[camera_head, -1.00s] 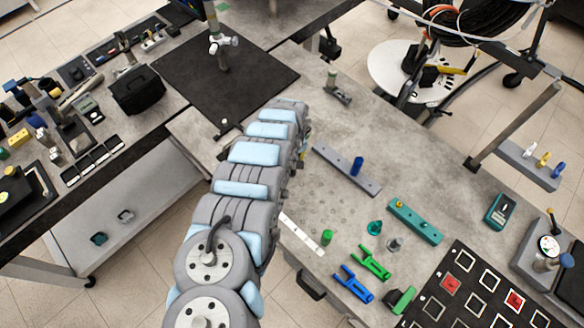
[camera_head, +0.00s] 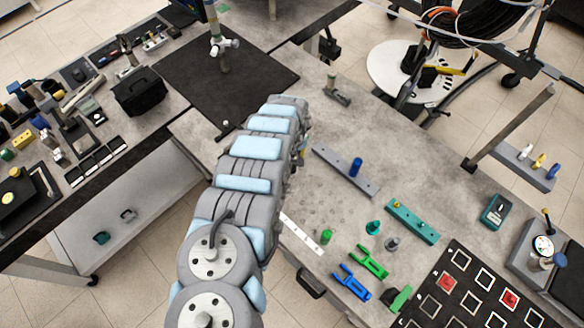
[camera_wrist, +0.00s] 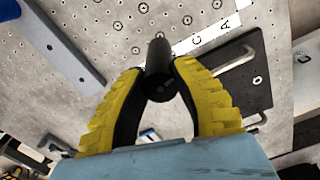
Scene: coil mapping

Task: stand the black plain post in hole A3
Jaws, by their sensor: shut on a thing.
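The black plain post (camera_wrist: 158,56) is between the two yellow-and-black fingers of my gripper (camera_wrist: 160,78) in the wrist view. The gripper is shut on it. The post stretches away from the camera, its near end round and flat. Behind it lies the hole grid (camera_wrist: 120,25), a grey surface with ringed holes. A white strip with letters (camera_wrist: 210,32) runs along it; A and C are readable, but hole A3 cannot be picked out.
A grey bar with a blue post (camera_head: 356,167) lies beyond the grid. A green post (camera_head: 327,236) stands near the white strip. A teal block (camera_head: 413,221) and green and blue forked pieces (camera_head: 369,262) lie to the right.

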